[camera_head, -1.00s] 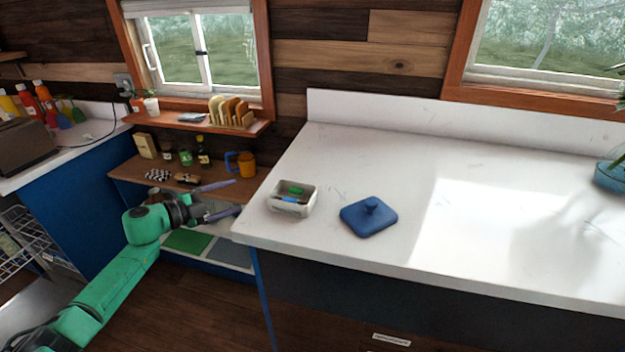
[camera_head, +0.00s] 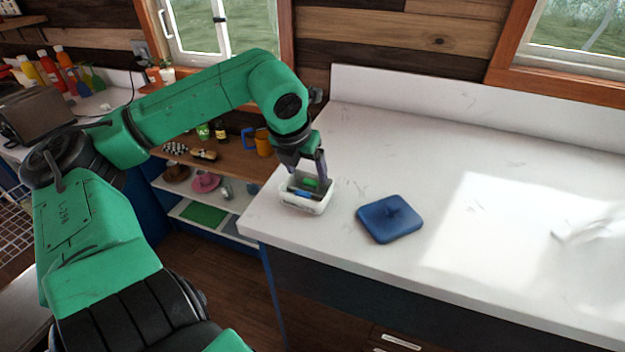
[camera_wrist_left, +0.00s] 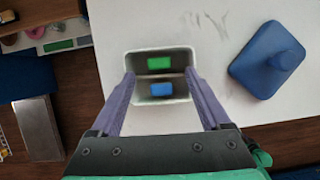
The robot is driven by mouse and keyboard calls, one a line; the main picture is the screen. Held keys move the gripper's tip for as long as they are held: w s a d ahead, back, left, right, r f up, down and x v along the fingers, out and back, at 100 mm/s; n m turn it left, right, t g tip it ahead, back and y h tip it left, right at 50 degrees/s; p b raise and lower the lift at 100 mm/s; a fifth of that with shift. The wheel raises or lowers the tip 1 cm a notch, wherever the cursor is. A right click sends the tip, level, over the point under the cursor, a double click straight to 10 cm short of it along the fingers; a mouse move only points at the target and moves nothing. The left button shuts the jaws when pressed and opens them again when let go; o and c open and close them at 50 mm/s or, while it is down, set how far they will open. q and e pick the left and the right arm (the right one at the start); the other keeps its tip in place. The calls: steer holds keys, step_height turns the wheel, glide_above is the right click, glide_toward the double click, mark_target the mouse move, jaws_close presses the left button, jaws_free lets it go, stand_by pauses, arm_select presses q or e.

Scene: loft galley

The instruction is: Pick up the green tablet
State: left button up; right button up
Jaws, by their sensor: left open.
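The green tablet (camera_head: 310,182) lies inside a small white box (camera_head: 306,207) on the counter's left end. It also shows in the left wrist view (camera_wrist_left: 159,64), in the far compartment, with a blue tablet (camera_wrist_left: 161,89) in the near one. My left gripper (camera_head: 308,180) is over the box, pointing down. In the left wrist view its two fingers (camera_wrist_left: 160,77) are spread apart on either side of the box, with nothing held between them. I cannot tell how far the fingertips are above the tablet. My right gripper is not in view.
The counter beyond is mostly clear.

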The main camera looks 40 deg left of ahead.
mark_target(310, 181)
arm_select(q)
steer(key=p+x, duration=0.2)
steer(key=x, duration=0.1)
steer(key=shift+w+a+f, duration=0.15)
steer(key=shift+f, duration=0.15)
steer(key=shift+w+f, duration=0.1)
steer(key=shift+f, duration=0.3)
steer(key=shift+w+f, duration=0.15)
steer(key=shift+w, duration=0.05)
steer(key=shift+s, duration=0.1)
jaws_close()
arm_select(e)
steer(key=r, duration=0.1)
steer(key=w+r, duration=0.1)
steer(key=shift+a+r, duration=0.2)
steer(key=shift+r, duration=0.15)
